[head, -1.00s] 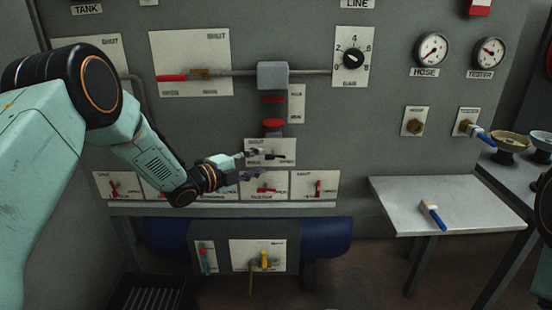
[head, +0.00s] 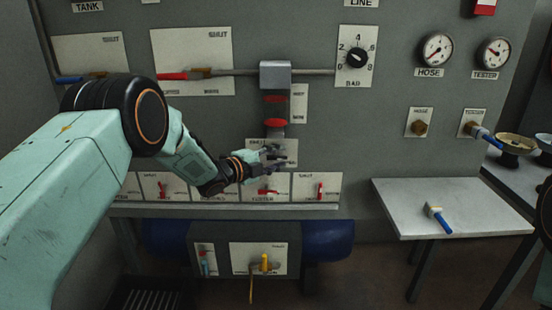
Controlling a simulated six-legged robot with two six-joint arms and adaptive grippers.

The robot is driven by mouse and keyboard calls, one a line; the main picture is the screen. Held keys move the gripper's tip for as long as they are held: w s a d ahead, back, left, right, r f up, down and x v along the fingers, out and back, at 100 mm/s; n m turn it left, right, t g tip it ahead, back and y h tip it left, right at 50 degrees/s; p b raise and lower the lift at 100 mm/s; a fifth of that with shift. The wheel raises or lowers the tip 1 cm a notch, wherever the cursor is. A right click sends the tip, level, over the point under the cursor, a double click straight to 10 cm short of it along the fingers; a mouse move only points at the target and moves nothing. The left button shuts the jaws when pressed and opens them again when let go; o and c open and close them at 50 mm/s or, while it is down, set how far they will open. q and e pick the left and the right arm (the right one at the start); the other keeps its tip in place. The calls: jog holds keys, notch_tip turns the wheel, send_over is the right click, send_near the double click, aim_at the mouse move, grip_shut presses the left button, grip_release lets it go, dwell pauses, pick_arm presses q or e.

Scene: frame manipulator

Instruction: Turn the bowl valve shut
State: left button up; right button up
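My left gripper (head: 280,157) reaches in from the left, in front of the small white valve plate (head: 256,145) below the red-ringed fitting. Its dark fingers look apart, with nothing clearly held between them. They cover most of the plate and its handle, so I cannot tell whether they touch the handle. Below is a row of white plates with red levers, including a red lever (head: 268,191) under the gripper and an upright one (head: 320,190) to its right. The small lettering is too blurred to tell which plate is marked bowl. My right gripper is not in view.
A pipe (head: 300,72) runs into a grey block (head: 275,75) above the gripper. A red handle (head: 172,76) lies flat at upper left. A yellow-handled valve (head: 264,262) sits below. A side table (head: 400,200) at right holds a blue-handled tool (head: 438,216).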

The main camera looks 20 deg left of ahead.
pick_arm(q)
jog(key=shift+a+f, duration=0.1)
jog(key=shift+a, duration=0.05)
jog(key=c, duration=0.6)
grip_shut()
jog(key=shift+f+n+t+b, duration=0.2)
jog(key=shift+n+t+b, duration=0.25)
jog(key=shift+b, duration=0.6)
jog(key=n+t+b, duration=0.4)
jog(key=n+b, duration=0.1)
jog(key=b, duration=0.1)
jog(key=n+t+b, duration=0.4)
jog(key=n+b, duration=0.2)
jog(key=shift+y, duration=0.3)
jog(key=n+t+y+b, duration=0.1)
jog(key=n+y, duration=0.1)
jog(key=n+t+y+b, duration=0.1)
jog(key=n+t+y, duration=0.1)
jog(key=n, duration=0.1)
jog(key=shift+n+b, duration=0.35)
jog(key=shift+b, duration=0.05)
jog(key=shift+r+n+t+y+b, duration=0.1)
jog(key=shift+n+t+y+b, duration=0.25)
jog(key=shift+n+y, duration=1.05)
jog(key=shift+r+n+t+y+b, duration=0.1)
jog(key=shift+n+y+b, duration=0.4)
jog(key=shift+n+y, duration=1.2)
jog(key=shift+y, duration=0.1)
